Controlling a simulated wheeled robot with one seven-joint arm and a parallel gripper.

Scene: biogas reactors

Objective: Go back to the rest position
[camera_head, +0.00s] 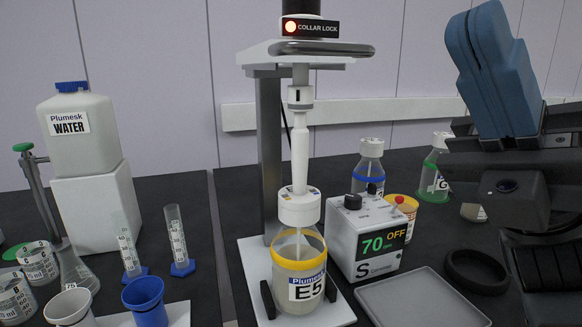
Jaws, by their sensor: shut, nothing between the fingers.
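My gripper (486,28) is at the upper right of the head view. Its blue fingers point up and lie close together, with nothing seen between them. Its dark body and my arm fill the right edge. The gripper is apart from the reactor stand and in front of the back wall. It hides part of the bench behind it.
A reactor bottle labelled E5 (301,287) stands on the stirrer stand (270,150), below a lit COLLAR LOCK sign (311,27). A control box (370,240) reads 70 and OFF. A grey tray (425,300) and black ring (476,271) lie near my arm.

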